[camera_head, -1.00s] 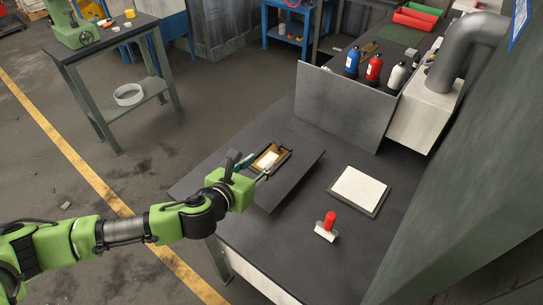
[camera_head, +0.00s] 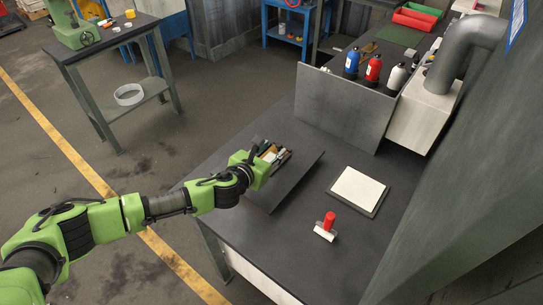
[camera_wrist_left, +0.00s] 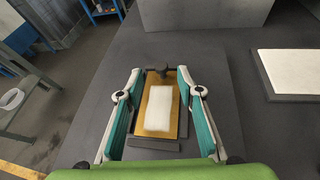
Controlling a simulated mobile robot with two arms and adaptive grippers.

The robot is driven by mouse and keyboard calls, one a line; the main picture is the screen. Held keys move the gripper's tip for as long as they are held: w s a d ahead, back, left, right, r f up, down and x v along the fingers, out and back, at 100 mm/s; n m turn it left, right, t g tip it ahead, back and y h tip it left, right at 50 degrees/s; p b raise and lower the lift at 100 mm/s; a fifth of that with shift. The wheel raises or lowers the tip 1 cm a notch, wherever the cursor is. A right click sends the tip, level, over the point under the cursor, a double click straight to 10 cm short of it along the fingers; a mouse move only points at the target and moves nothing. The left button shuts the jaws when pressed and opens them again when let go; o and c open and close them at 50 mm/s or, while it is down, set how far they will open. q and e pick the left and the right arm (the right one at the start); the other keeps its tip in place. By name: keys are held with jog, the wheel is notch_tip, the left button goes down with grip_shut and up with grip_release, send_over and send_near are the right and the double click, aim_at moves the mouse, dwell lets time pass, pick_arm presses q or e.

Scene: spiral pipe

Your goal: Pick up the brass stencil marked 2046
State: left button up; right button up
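In the left wrist view a brass-coloured plate (camera_wrist_left: 150,132) lies in a dark holder (camera_wrist_left: 160,145), with a white block or pad (camera_wrist_left: 158,108) on its middle. I cannot read 2046 or any marking. In the head view my gripper largely covers the plate. My left gripper (camera_wrist_left: 160,82) is open, with one finger on each side of the holder. A gap shows between each finger and the brass plate. In the head view the left gripper (camera_head: 272,154) is over the holder on a dark board. My right gripper is not in view.
A pale sheet on a dark pad (camera_head: 358,189) and a red-handled roller (camera_head: 326,227) are to the right on the dark workbench (camera_head: 300,250). A grey upright panel (camera_head: 345,108) stands behind, with blue, red and white bottles beyond it. The bench between pad and board is clear.

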aim_at(278, 146)
pick_arm(q)
jog(key=shift+x, duration=1.95)
jog(key=shift+d, duration=0.1)
jog(key=shift+s, duration=0.1)
grip_shut()
jog(key=shift+r, duration=0.15)
